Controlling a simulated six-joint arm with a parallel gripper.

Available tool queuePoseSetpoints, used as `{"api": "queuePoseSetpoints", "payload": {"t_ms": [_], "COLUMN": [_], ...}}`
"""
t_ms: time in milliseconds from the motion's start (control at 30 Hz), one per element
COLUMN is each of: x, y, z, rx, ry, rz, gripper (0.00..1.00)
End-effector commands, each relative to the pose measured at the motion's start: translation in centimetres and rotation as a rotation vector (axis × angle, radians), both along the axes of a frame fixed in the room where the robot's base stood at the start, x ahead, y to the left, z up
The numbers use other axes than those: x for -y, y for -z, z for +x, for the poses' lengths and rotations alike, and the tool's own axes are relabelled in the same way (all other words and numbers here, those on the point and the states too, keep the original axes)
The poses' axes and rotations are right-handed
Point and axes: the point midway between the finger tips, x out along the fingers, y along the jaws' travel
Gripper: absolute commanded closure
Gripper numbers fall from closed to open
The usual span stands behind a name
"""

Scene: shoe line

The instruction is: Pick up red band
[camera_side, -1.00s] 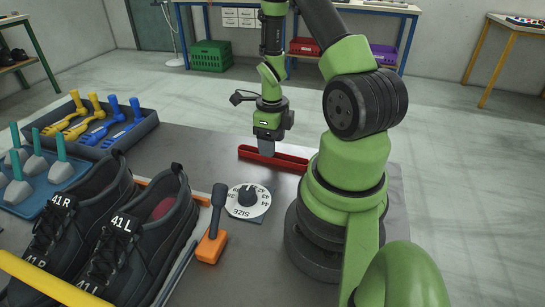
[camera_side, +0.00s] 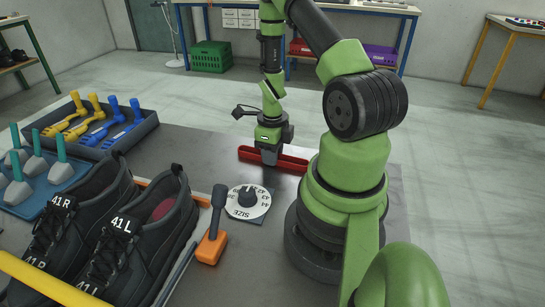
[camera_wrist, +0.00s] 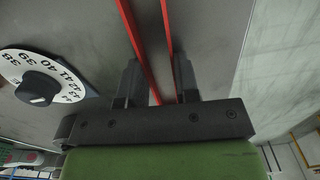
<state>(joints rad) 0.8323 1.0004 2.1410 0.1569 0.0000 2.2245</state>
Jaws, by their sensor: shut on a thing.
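The red band (camera_side: 290,163) is a long, narrow loop lying on the dark table toward its far side, close to my arm's base. In the wrist view the red band (camera_wrist: 139,45) shows as two parallel red strips running between my fingers. My gripper (camera_side: 269,158) is down at the band near its middle, pointing at the table. In the wrist view my gripper (camera_wrist: 158,85) has a finger on either side of the band and is shut on it. The fingertips and contact points are partly hidden.
A white size dial (camera_side: 248,201) and an orange-based tool with a dark handle (camera_side: 213,236) are nearer the camera. Black shoes (camera_side: 130,240), a tray of yellow and blue tools (camera_side: 150,128) and teal-handled tools (camera_side: 62,165) fill the left. Table around the band is clear.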

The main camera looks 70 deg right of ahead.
Motion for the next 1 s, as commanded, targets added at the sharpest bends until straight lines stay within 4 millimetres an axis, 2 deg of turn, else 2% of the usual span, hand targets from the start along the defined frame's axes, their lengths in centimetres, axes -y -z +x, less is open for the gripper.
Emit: {"api": "queuePoseSetpoints", "payload": {"t_ms": [167,367,467,733,900,1000], "x": [0.0,0.0,0.1,0.1,0.0,-0.2], "y": [-0.2,-1.5,-2.7,-7.7,-9.5,-10.1], "z": [0.0,0.1,0.0,0.1,0.2,1.0], "rx": [0.001,0.004,0.003,0.004,0.002,0.002], "ry": [0.001,0.000,-0.001,0.000,-0.019,-0.114], "rz": [0.000,-0.001,-0.005,-0.004,-0.002,-0.002], "gripper": [0.93,0.93,0.93,0.93,0.93,0.93]}}
